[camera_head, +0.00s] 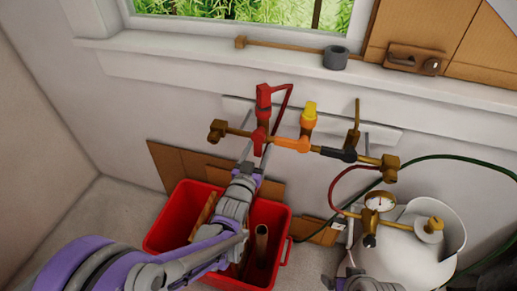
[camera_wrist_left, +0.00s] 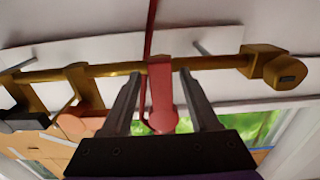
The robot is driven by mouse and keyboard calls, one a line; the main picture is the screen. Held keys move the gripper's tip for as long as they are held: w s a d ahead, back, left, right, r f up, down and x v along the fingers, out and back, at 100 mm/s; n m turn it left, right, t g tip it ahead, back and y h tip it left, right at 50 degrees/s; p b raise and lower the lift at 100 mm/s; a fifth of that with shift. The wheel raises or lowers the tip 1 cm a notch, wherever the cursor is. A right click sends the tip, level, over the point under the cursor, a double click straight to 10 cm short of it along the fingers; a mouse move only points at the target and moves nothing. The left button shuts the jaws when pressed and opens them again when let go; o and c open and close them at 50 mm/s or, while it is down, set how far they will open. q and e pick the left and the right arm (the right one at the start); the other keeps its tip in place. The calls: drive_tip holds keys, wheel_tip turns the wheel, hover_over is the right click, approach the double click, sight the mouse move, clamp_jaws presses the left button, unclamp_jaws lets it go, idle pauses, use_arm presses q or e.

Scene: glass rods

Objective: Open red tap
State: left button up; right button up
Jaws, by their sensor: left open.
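The red tap (camera_head: 263,98) sits near the left end of a brass pipe on the wall, with a thin red rod running from it. My left gripper (camera_head: 256,152) reaches up to it from below, just in front of the pipe. In the left wrist view, which is upside down, the red tap (camera_wrist_left: 162,95) lies between the two fingers of the left gripper (camera_wrist_left: 160,76). The fingers are open, with a visible gap on each side of the red part. My right gripper is not clearly seen.
A red crate (camera_head: 165,233) stands below my left arm. A white tank (camera_head: 430,250) with a gauge (camera_head: 379,202) and hoses is at the right. A window sill (camera_head: 200,52) is above.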

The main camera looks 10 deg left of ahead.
use_arm(q)
drive_tip(key=s+a, duration=0.2)
drive_tip(key=s, duration=0.8)
drive_tip(key=shift+s, duration=0.15)
drive_tip(key=s+a+f+n+g+y, duration=0.1)
drive_tip(key=s+a+f+g, duration=0.25)
drive_tip(key=s, duration=0.35)
drive_tip(key=s+a+f+g+y, duration=0.1)
drive_tip(key=s+a+f+g, duration=0.15)
drive_tip(key=s+g, duration=0.4)
drive_tip(key=s+a+f+n+g+y, duration=0.1)
drive_tip(key=s+a+f+g, duration=0.2)
drive_tip(key=s, duration=0.6)
wheel_tip(320, 180, up, 14)
drive_tip(key=w+p, duration=0.2)
drive_tip(key=p, duration=1)
drive_tip(key=shift+a+t, duration=0.3)
drive_tip(key=shift+t, duration=0.1)
drive_tip(key=shift+f, duration=0.1)
